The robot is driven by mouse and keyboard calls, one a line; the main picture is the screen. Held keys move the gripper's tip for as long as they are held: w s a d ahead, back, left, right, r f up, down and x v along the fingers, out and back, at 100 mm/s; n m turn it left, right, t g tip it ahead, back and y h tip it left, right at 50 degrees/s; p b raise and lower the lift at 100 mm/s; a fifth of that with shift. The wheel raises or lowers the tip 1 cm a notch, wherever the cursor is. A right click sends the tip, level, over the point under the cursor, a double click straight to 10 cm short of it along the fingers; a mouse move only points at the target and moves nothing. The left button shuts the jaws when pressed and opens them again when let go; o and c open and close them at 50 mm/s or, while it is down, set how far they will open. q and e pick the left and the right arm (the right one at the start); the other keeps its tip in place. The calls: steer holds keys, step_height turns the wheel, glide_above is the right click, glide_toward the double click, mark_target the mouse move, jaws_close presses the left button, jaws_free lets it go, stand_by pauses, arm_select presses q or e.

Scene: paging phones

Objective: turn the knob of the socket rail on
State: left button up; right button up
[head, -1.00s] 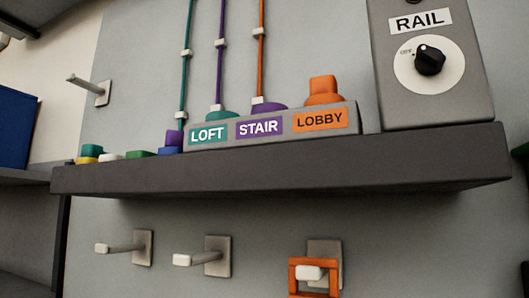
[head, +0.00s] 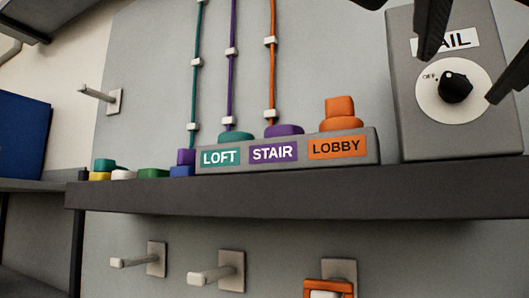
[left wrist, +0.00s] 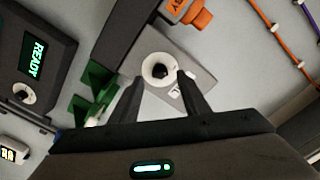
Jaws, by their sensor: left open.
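The socket rail's grey box (head: 408,110) stands on the dark shelf at the right, its RAIL label partly hidden by my left gripper. Its black knob (head: 456,88) sits on a round white dial (head: 430,105) marked OFF at the upper left. A pale mark on the knob lies toward its upper left, near OFF. My left gripper (head: 460,78) is open, with one finger above and one right of the knob in the head view. In the left wrist view the knob (left wrist: 160,71) appears between and just beyond the open fingertips (left wrist: 160,80). My right gripper is not in view.
The dark shelf (head: 280,200) carries a grey block labelled LOFT, STAIR and LOBBY, with an orange plug (head: 339,108) beside the box. Several coloured pieces lie at left. Pegs stick out below. The left wrist view shows a READY unit (left wrist: 35,55) and green parts (left wrist: 92,88).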

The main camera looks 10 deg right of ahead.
mark_target(455, 85)
arm_select(q)
steer(key=shift+p+x, duration=0.35)
steer(key=shift+x, duration=1.15)
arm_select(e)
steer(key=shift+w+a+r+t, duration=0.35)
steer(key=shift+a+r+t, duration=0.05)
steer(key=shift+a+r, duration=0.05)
arm_select(q)
steer(key=c, duration=1.1)
steer(key=shift+o, duration=0.2)
